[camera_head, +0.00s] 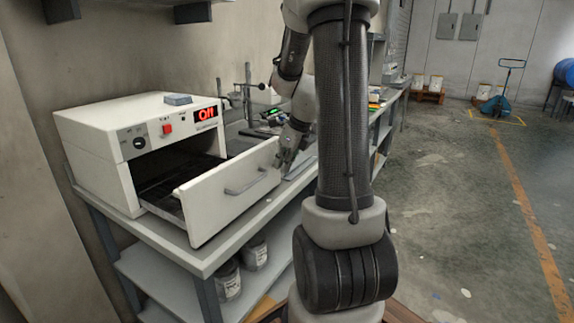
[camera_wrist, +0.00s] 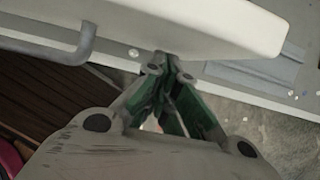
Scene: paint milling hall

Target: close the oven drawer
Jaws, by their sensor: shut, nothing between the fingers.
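The white oven (camera_head: 140,140) stands on the bench at the left, its display reading "Off". Its drawer (camera_head: 215,205) is pulled out toward the front right, with a dark tray inside and a grey bar handle (camera_head: 250,181) on the front panel. My gripper (camera_head: 283,165) is at the right end of the drawer front. In the wrist view the shut fingertips (camera_wrist: 165,60) are at the lower edge of the white drawer front (camera_wrist: 190,25); I cannot tell whether they touch it. The handle (camera_wrist: 75,48) shows to the left of the fingers.
The grey bench (camera_head: 215,255) has a lower shelf with two tins (camera_head: 254,252). A lab stand (camera_head: 247,95) and other equipment stand behind the drawer. Open concrete floor (camera_head: 460,200) lies to the right, with a blue pallet jack (camera_head: 497,105) far back.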

